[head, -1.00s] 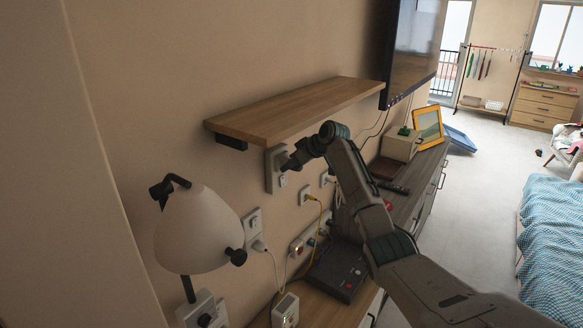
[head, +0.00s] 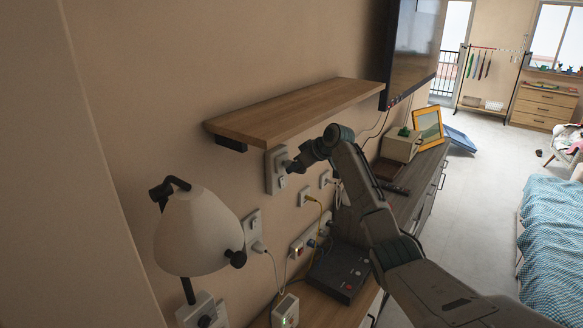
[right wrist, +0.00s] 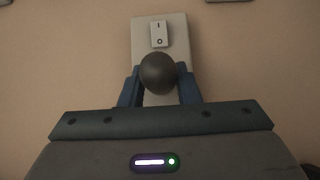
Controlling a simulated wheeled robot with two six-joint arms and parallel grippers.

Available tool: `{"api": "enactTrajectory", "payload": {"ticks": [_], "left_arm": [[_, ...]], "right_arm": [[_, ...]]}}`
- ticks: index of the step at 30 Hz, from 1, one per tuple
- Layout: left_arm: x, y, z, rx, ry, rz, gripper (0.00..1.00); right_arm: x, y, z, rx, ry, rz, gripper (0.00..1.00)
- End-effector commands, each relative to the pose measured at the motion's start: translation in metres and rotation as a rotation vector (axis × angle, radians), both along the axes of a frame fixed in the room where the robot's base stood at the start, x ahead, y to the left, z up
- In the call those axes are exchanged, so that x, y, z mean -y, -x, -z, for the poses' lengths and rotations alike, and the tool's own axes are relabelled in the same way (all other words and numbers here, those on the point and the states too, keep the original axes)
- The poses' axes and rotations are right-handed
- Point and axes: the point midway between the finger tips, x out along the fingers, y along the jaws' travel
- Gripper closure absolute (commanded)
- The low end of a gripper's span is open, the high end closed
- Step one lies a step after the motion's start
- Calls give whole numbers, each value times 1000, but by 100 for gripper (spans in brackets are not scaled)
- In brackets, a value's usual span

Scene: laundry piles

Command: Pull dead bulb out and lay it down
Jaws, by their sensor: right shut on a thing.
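The dead bulb shows as a dark round ball (right wrist: 157,72) in the right wrist view, between two blue fingers. My right gripper (head: 290,164) is shut on it, just in front of a pale wall plate (head: 271,176) under the wooden shelf. The plate also shows behind the bulb in the right wrist view (right wrist: 178,45), with a small switch (right wrist: 159,33) above the bulb. The bulb's base is hidden, so I cannot tell whether it still sits in a socket. My left gripper is not in view.
The wooden shelf (head: 300,108) is just above my right gripper. A white-shaded lamp (head: 197,232) stands at left. Below are wall sockets with cables, a black box (head: 341,270) with buttons and a long cabinet. A picture frame (head: 428,127) stands farther back.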

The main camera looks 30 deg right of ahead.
Motion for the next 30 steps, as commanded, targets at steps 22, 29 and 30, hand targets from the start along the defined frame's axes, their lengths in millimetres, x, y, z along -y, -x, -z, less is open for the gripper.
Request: {"api": "enactTrajectory", "payload": {"ticks": [22,29,30], "left_arm": [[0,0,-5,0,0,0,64],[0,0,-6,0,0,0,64],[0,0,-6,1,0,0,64]], "right_arm": [[12,28,0,1,1,0,100],[13,34,0,0,0,-1,100],[13,34,0,0,0,-1,100]]}}
